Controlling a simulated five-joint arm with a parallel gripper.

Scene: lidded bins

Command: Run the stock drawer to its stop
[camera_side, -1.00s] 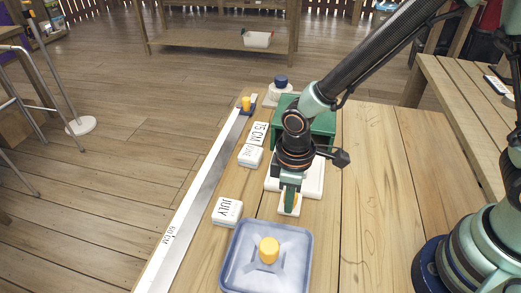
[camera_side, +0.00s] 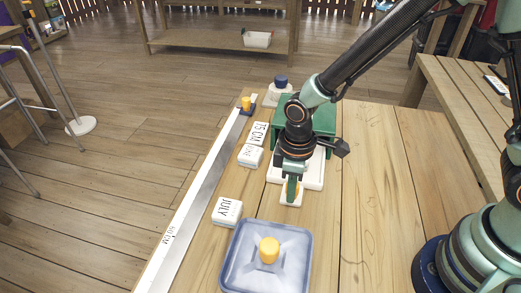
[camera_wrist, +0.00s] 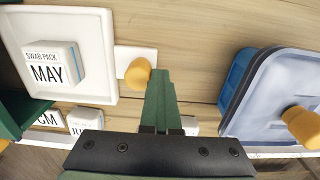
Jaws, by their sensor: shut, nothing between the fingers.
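The stock drawer is a white tray (camera_wrist: 97,72) that sticks out of the green cabinet (camera_side: 322,122); in the side view its bare part (camera_side: 315,172) shows beside my gripper. A white swab pack labelled MAY (camera_wrist: 52,64) lies in it. A white tab with a yellow knob (camera_wrist: 138,72) projects from the drawer's front. My gripper (camera_wrist: 161,78) is shut and empty, with its fingers close against the knob on the side away from the cabinet. In the side view my gripper (camera_side: 291,188) partly hides the knob.
A blue lidded bin (camera_side: 240,268) with a yellow knob stands in front. White blocks, one reading JULY (camera_side: 227,211) and another (camera_side: 250,156), lie left of the drawer. A metal rail (camera_side: 205,190) runs along the table's left edge. The table to the right is clear.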

